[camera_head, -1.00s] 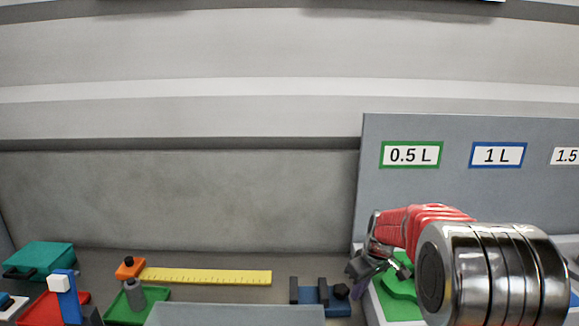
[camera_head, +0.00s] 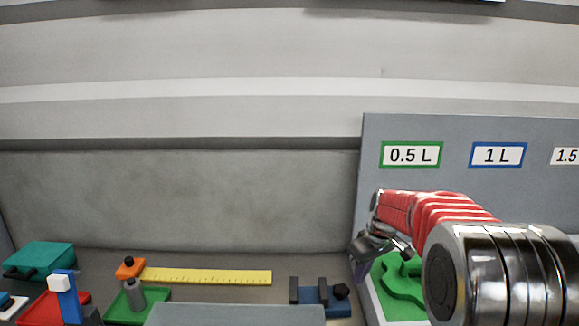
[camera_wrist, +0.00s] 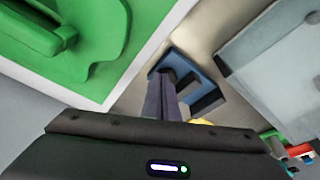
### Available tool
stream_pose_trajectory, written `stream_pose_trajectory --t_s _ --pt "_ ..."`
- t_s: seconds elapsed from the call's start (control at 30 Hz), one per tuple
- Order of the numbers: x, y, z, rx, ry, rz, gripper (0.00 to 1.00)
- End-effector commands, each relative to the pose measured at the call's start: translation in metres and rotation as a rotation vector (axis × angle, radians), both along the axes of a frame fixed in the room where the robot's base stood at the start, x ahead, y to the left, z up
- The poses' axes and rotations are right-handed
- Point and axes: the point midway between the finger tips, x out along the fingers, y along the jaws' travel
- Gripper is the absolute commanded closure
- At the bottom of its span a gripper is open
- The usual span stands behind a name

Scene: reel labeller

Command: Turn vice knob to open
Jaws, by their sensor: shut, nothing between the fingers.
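The vice is a small blue block (camera_head: 316,297) with dark upright jaws, on the bench left of the green panel in the head view. Its black knob (camera_head: 341,291) sticks out on the right side. In the wrist view the blue vice (camera_wrist: 205,72) lies beyond my fingers, and the knob cannot be made out there, perhaps hidden behind them. My gripper (camera_head: 362,262) is above and to the right of the knob, apart from it as far as the head view shows. In the wrist view my gripper (camera_wrist: 165,85) has its fingers together, with nothing between them.
A green panel with a raised green shape (camera_head: 402,281) stands right of the vice, close under my arm. A grey plate (camera_head: 235,314) lies in front. A yellow ruler (camera_head: 205,276) and several coloured fixtures sit left. A grey board with volume labels (camera_head: 450,190) rises behind.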

Motion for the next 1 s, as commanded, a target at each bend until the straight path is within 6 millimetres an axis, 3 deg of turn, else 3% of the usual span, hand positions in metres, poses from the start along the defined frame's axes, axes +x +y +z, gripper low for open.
stream_pose_trajectory --t_s 0.5,0.67,1.0 --pt "-0.008 0.002 0.011 -0.001 -0.008 -0.014 1.00" --pt "-0.027 0.006 0.029 -0.003 -0.019 -0.043 1.00" --pt "-0.084 0.017 0.070 -0.006 -0.054 -0.130 1.00"
